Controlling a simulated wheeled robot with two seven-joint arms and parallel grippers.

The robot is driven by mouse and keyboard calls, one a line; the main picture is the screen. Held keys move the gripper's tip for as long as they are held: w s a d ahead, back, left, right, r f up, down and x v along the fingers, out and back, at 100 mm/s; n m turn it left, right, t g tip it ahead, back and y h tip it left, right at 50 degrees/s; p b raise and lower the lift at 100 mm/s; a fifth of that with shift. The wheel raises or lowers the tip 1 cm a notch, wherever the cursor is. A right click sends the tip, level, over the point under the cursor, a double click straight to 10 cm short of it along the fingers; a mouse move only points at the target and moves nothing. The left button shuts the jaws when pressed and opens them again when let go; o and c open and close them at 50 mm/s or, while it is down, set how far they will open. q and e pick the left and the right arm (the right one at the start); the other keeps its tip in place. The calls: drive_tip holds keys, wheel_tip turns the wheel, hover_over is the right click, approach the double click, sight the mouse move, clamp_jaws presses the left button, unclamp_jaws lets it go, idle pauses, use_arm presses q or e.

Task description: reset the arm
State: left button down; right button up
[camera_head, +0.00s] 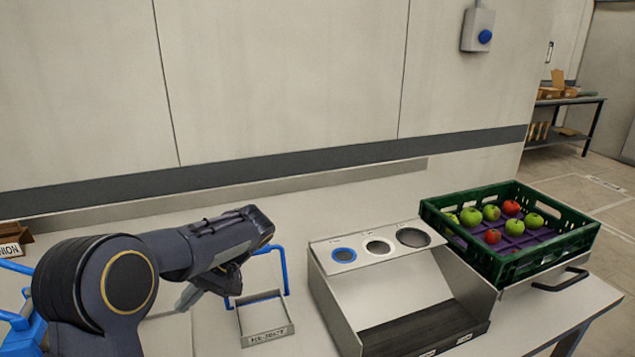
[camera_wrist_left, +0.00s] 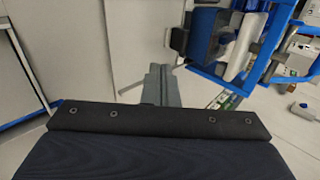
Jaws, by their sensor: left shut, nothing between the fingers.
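My left arm comes in from the left in the head view, and its left gripper (camera_head: 212,287) points down and toward me beside a small metal tray with a blue frame. The gripper is shut and holds nothing. In the left wrist view the gripper (camera_wrist_left: 162,84) shows as grey fingers close together, with pale floor or panel behind them. My right gripper is in neither view.
A sorting box (camera_head: 345,320) with round holes in its top stands mid-table. A green crate (camera_head: 535,262) of red and green apples sits to its right. The small tray (camera_head: 268,333) is left of the box. A blue button box (camera_head: 478,30) hangs on the wall.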

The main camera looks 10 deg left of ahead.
use_arm(q)
drive_tip(key=s+d+m+t+h, duration=0.2)
drive_tip(key=s+d+t+h, duration=0.3)
drive_tip(key=s, duration=0.6)
drive_tip(key=s+d+m+t+h, duration=0.2)
drive_tip(key=s+d+t+h, duration=0.3)
drive_tip(key=s+d, duration=0.3)
drive_tip(key=s+h, duration=0.1)
drive_tip(key=s, duration=0.2)
drive_tip(key=shift+s+d+f+h, duration=0.15)
drive_tip(key=shift+d+f+h, duration=0.15)
drive_tip(key=shift+f+h, duration=0.1)
